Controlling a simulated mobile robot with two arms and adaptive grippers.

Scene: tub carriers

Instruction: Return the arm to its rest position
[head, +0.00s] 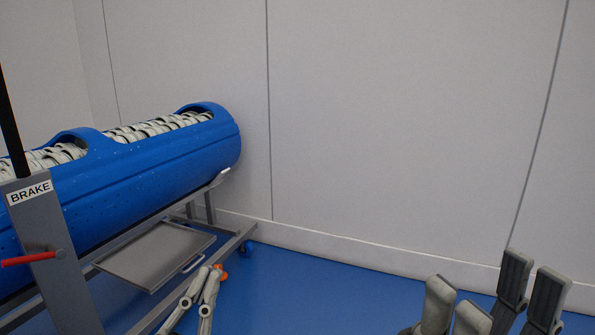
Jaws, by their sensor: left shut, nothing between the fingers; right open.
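My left gripper (209,273) shows at the bottom, left of the middle. Its two grey fingers are close together with nothing between them. It appears in front of the lower frame of the blue tub's carrier; I cannot tell how far apart they are. My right gripper (492,288) is at the bottom right. Its pale fingers with dark pads stand wide apart, and it is open and empty in front of the wall and floor. The arms behind both grippers are mostly out of the picture.
A long blue tub (150,180) holding pale ribbed coils lies on a grey wheeled carrier (245,232) at the left. A flat grey tray (155,258) sits below. A post marked BRAKE (55,275) has a red lever (28,259). Blue floor (320,290) is clear before the wall (390,130).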

